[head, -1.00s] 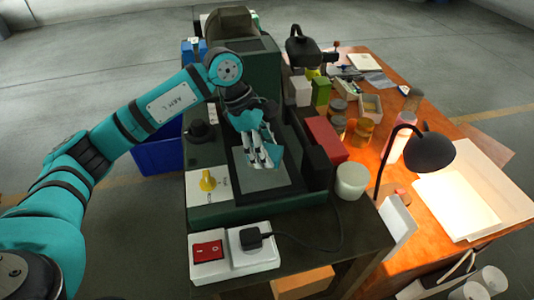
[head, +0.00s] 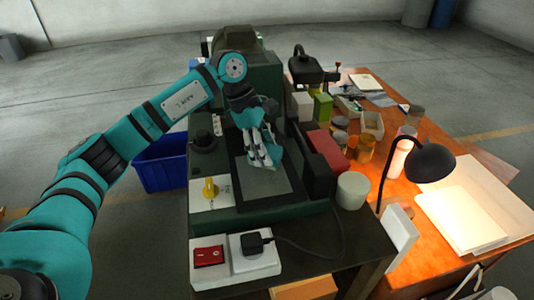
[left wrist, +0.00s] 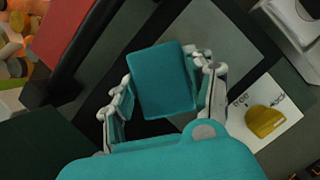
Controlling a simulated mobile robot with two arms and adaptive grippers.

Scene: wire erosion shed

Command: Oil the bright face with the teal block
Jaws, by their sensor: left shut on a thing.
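My left gripper (head: 262,158) is over the far part of a flat grey plate (head: 264,184), set in a dark frame on the green machine. In the left wrist view, the gripper (left wrist: 163,92) is shut on a teal block (left wrist: 162,80), with fingers on both of its sides. The plate (left wrist: 218,50) shows there as a paler grey area behind the block. I cannot tell whether the block touches the plate. In the head view the block is hard to separate from the teal fingers. My right gripper is not in view.
A yellow knob (head: 210,189) stands left of the plate. A red box (head: 326,150) and a white round tub (head: 352,190) stand to the right. In front is a red switch (head: 209,256). A black lamp (head: 430,160) lights the orange table.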

